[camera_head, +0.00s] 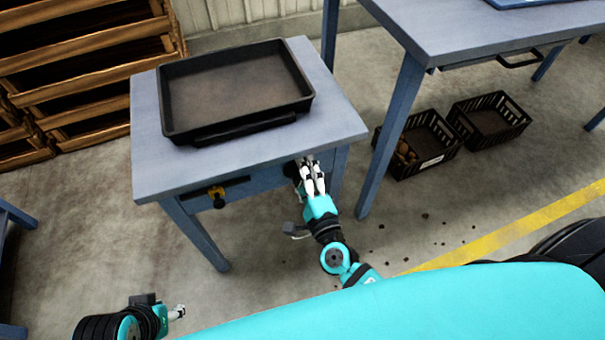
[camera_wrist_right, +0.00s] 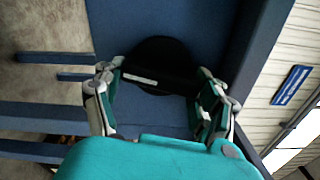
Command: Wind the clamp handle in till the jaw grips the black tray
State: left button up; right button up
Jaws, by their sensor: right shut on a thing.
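The black tray (camera_head: 235,85) lies on the small grey-blue table. A dark bar (camera_head: 243,128), perhaps the clamp jaw, runs along its front side; I cannot tell whether they touch. My right gripper (camera_head: 308,167) is at the table's front, below the top. In the right wrist view its fingers sit on both sides of a round black clamp handle (camera_wrist_right: 157,58) with a pale stripe, shut on it. The handle is mostly hidden in the head view. My left gripper (camera_head: 178,311) is low at the left, far from the table; its opening is too small to judge.
A larger table (camera_head: 450,35) stands at the right, with two black crates (camera_head: 490,118) on the floor beneath. Wooden crates (camera_head: 85,70) are stacked at the left. The floor before the table is mostly clear.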

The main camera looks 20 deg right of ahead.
jog(key=shift+f+m, duration=0.1)
jog(key=shift+m, duration=1)
jog(key=o, duration=1.1)
jog(key=shift+o, duration=0.2)
jog(key=s, duration=1.2)
jog(key=shift+d, duration=0.2)
